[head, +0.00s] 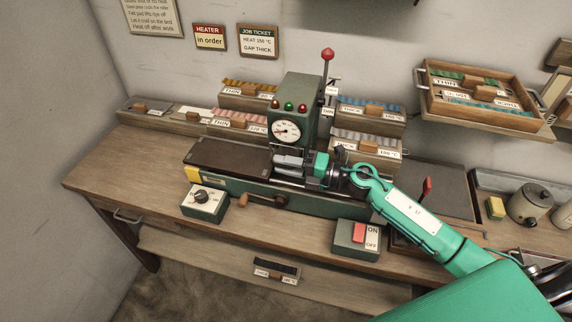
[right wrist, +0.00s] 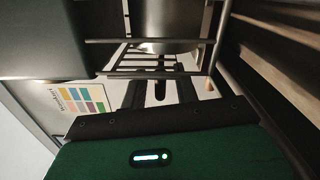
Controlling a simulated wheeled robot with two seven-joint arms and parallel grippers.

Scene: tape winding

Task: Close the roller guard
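The green winding machine (head: 300,98) stands on the bench, with a dial, lamps and a red-knobbed lever. My right gripper (head: 284,161) reaches in from the right, low at the front of the machine, and covers part of the roller area. The right wrist view shows a metal bar frame (right wrist: 150,42), which looks like the roller guard, in front of a shiny roller (right wrist: 165,47). The gripper's two dark fingers (right wrist: 160,95) stand apart there, with a small dark piece between them. I cannot tell whether they touch it, or how far the guard is closed. My left gripper is out of view.
A dark flat bed (head: 229,157) extends left of the machine. A dial box (head: 204,203) and an ON/OFF switch box (head: 357,239) stand at the front edge. Tape racks (head: 370,113) stand behind. A tray (head: 482,93) hangs on the wall at right.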

